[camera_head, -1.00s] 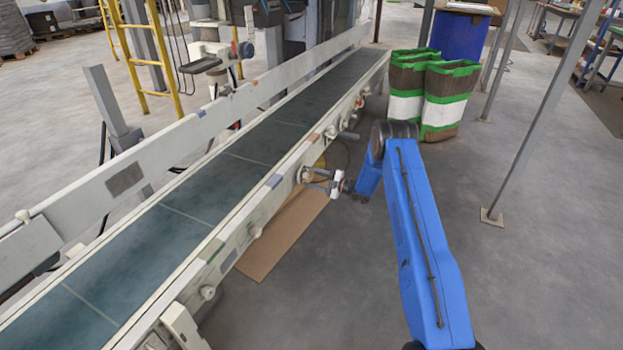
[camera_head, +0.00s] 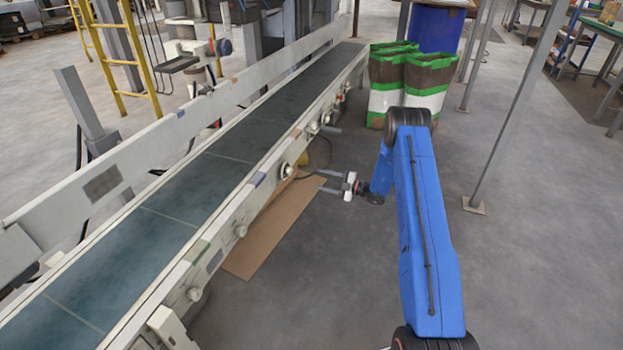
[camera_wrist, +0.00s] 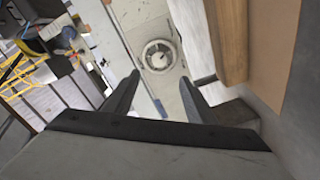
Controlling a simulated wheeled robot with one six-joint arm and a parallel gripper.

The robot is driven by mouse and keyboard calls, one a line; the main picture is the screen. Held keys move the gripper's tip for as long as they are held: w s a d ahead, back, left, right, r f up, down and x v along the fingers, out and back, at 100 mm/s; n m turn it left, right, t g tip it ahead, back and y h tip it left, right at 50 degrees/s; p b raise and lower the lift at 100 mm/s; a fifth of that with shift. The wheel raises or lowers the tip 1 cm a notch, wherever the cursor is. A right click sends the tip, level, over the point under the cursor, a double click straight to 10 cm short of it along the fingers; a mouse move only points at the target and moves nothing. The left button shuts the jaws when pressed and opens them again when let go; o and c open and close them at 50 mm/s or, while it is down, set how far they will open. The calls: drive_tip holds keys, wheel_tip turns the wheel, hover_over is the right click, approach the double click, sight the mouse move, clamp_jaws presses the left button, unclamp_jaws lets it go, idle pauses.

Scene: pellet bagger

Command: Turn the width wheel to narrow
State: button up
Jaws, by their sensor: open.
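The width wheel, which I take to be a small round pale handwheel (camera_head: 286,170), sits on the near side rail of the conveyor. In the wrist view the wheel (camera_wrist: 158,55) shows face-on with a light hub and darker ring, a little beyond the fingertips. My gripper (camera_head: 321,181) is open and empty to the right of the wheel, apart from it. In the wrist view my gripper's fingers (camera_wrist: 160,84) stand to either side below the wheel. The wheel's setting is too small to read.
The conveyor's dark belt (camera_head: 165,222) runs away to the back. Other knobs (camera_head: 240,230) sit along its rail. A brown board (camera_head: 254,245) lies on the floor below. Green-and-white sacks (camera_head: 425,85) and a blue drum (camera_head: 436,30) stand behind my arm.

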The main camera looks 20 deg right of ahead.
drive_tip(key=shift+v, duration=1.75)
drive_tip(key=s+a+r+n+g+h, duration=0.1)
drive_tip(key=s+a+r+n+g, duration=0.2)
drive_tip(key=s+a+r+n, duration=0.45)
drive_tip(key=s+a+r+n+g, duration=0.25)
drive_tip(key=s+r+n, duration=0.2)
drive_tip(key=r, duration=0.55)
drive_tip(key=s+a+r+n+g+h, duration=0.1)
drive_tip(key=s+a+r+n+g, duration=0.3)
drive_tip(key=r+n, duration=0.4)
drive_tip(key=s+a+r+n+h, duration=0.1)
drive_tip(key=s+r+n+h, duration=0.1)
drive_tip(key=s+r+n, duration=0.5)
drive_tip(key=s+a+r+n+h, duration=0.1)
drive_tip(key=s+r+n+h, duration=0.15)
drive_tip(key=s, duration=0.95)
drive_tip(key=s+d+r+n+t+h, duration=0.2)
drive_tip(key=s+d+n+h, duration=0.2)
drive_tip(key=s+n, duration=0.6)
drive_tip(key=s+d+r+n+t+h, duration=0.1)
drive_tip(key=s+d+n+h, duration=0.3)
drive_tip(key=s+n, duration=0.6)
drive_tip(key=s+r, duration=0.1)
drive_tip(key=s, duration=0.6)
drive_tip(key=shift+d+r+t, duration=0.15)
drive_tip(key=shift+d+t, duration=0.1)
drive_tip(key=shift+t, duration=0.1)
